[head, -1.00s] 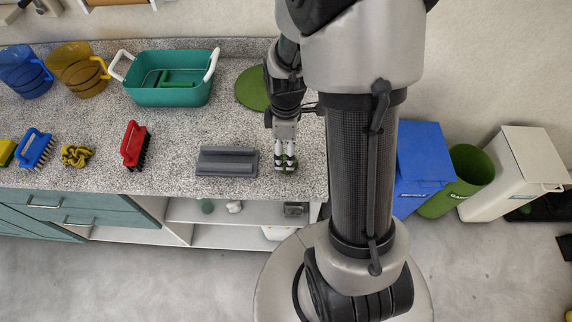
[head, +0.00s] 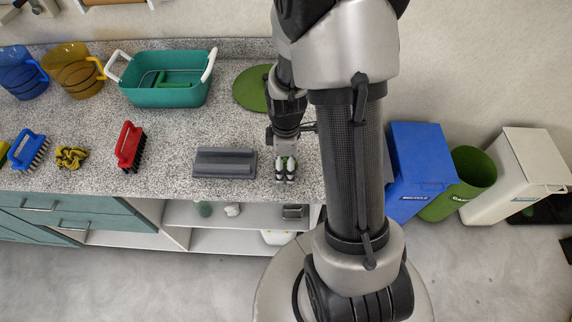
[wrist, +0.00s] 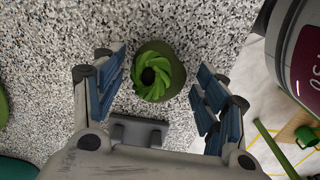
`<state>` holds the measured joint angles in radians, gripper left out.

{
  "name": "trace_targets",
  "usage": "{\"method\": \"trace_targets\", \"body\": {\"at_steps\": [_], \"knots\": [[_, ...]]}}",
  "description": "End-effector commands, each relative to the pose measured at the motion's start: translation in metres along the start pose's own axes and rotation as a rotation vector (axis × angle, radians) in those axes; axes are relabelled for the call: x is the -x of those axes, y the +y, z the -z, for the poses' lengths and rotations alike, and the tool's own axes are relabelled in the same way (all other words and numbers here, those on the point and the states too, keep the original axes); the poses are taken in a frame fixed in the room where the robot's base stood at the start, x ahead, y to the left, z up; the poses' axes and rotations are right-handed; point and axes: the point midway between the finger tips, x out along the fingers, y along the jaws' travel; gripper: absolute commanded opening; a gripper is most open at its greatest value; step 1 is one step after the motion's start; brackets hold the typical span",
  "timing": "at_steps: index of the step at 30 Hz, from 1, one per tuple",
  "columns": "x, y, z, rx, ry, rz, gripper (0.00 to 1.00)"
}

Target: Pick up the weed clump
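The weed clump (wrist: 152,78) is a bright green whorl of curled leaves with a dark centre and a darker green rounded part beside it. It is on the speckled grey counter (wrist: 215,30). My gripper (wrist: 158,80) is open, with its blue-padded fingers on either side of the clump and visible gaps to it. In the head view my gripper (head: 286,172) points down at the counter's front right part. Only a little green shows between the fingers there; the rest of the clump is hidden.
A grey ridged block (head: 224,163) lies just left of my gripper. A red brush (head: 130,147), a yellow knotted item (head: 71,157) and a teal basin (head: 165,94) are farther left. A round green board (head: 252,89) lies behind. The counter's front edge is close.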

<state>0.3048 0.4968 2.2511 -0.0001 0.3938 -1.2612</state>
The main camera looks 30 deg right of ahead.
Motion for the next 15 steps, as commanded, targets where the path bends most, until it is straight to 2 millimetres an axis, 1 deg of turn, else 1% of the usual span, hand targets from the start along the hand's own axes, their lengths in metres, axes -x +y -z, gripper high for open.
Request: {"method": "trace_targets", "body": {"at_steps": [1, 2, 15], "knots": [[0.0001, 0.0001, 0.0, 0.0, 0.0, 0.0, 0.6], [0.0001, 0.0001, 0.0, 0.0, 0.0, 0.0, 0.58], [0.0002, 0.0001, 0.0001, 0.0, 0.0, 0.0, 0.28]]}}
